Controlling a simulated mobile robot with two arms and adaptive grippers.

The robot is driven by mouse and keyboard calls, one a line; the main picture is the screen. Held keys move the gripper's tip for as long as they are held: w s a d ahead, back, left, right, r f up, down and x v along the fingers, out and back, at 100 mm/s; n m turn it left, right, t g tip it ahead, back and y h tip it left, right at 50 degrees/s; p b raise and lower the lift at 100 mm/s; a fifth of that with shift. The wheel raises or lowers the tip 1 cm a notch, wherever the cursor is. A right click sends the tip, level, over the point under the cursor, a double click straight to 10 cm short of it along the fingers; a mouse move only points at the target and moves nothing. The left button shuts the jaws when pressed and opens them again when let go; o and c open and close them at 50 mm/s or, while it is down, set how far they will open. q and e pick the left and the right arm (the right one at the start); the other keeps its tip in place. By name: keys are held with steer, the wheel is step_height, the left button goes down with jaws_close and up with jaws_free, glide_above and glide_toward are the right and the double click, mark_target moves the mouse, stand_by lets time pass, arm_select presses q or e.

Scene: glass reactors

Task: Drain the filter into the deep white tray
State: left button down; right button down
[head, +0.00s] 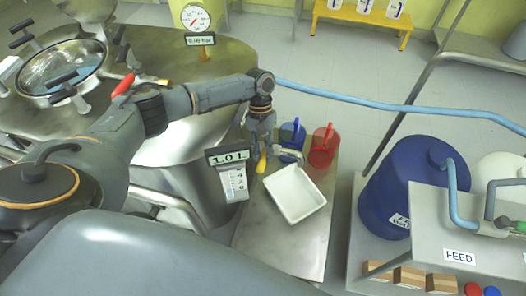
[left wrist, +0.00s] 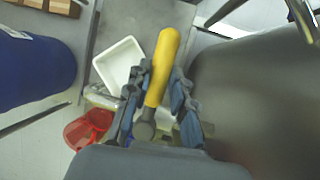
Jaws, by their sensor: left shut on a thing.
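My left gripper (head: 262,137) points down beside the steel vessel and is shut on a yellow lever handle (head: 262,161). In the left wrist view the yellow handle (left wrist: 163,60) stands up between the fingers (left wrist: 157,100), with a grey metal valve part below it. The deep white tray (head: 297,193) sits on a steel stand just right of and below the handle. It looks empty and also shows in the left wrist view (left wrist: 120,62). The filter's outlet is hidden by the gripper. My right gripper is not in view.
A blue jug (head: 291,136) and a red jug (head: 324,147) stand behind the tray. A level display (head: 229,156) reads 1.0 L. A large steel vessel (head: 200,150) is at left, a blue drum (head: 405,190) at right. A blue hose (head: 400,106) crosses the floor behind.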

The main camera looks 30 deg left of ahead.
arm_select(q)
steer(key=shift+d+r+p, duration=0.1)
steer(key=shift+r+p, duration=0.05)
steer(key=shift+p, duration=0.3)
steer(key=shift+w+d+n+t+h+p, duration=0.2)
steer(key=shift+w+d+n+t+p, duration=0.8)
steer(key=shift+n+p, duration=1.9)
steer(key=shift+w+d+n+t+h+p, duration=0.2)
steer(key=shift+w+d+n+t+p, duration=0.45)
steer(key=shift+w+n+t+p, duration=1.45)
steer(key=shift+w+d+n+t+h+p, duration=0.2)
steer(key=shift+w+d+n+p, duration=0.5)
steer(key=shift+n+p, duration=2.9)
steer(key=shift+d+f+n, duration=0.1)
steer(key=shift+f+n, duration=0.1)
steer(key=shift+n, duration=0.1)
steer(key=c, duration=1.1)
jaws_free()
steer(key=shift+c, duration=0.2)
